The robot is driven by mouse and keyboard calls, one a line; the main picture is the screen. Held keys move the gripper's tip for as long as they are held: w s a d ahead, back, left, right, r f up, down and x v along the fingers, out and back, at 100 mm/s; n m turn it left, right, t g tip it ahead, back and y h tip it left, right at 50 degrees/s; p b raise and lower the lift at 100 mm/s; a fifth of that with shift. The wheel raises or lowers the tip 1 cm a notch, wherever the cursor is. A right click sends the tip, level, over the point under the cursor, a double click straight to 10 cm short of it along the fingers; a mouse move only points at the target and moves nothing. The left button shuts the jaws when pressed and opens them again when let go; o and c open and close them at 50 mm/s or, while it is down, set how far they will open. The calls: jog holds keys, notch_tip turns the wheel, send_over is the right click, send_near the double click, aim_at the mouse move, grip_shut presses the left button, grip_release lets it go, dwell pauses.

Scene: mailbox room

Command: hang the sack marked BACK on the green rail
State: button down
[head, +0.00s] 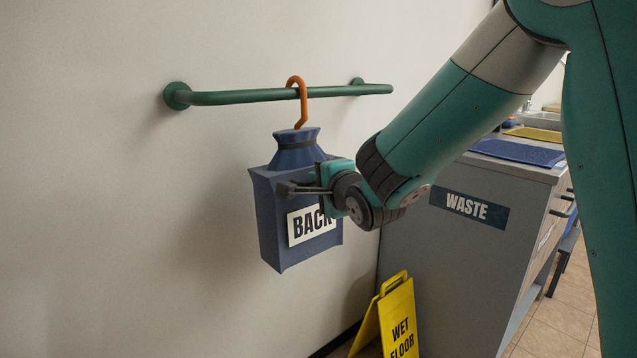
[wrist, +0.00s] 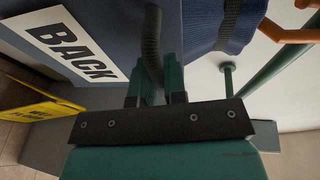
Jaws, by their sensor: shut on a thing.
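The blue sack (head: 268,225) has a white BACK label (head: 312,225), also readable in the wrist view (wrist: 70,45). It hangs upright below the green rail (head: 230,97). An orange hook (head: 302,108) rises from its gathered neck and curves over the top of the rail in the head view. The shank passes in front of the rail; the tip is at or behind it. I cannot tell whether the hook bears on the rail. My gripper (head: 322,180) is shut on the sack's dark ridged handle (wrist: 153,45), at its front right side.
The rail is fixed to a pale wall (head: 90,220) by round mounts. A grey cabinet marked WASTE (head: 430,260) stands at right, with a blue mat (head: 515,152) on top. A yellow wet floor sign (head: 396,315) stands below, right of the sack. The wall left is clear.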

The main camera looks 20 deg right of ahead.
jog(key=shift+f, duration=0.3)
jog(key=c, duration=1.1)
grip_release()
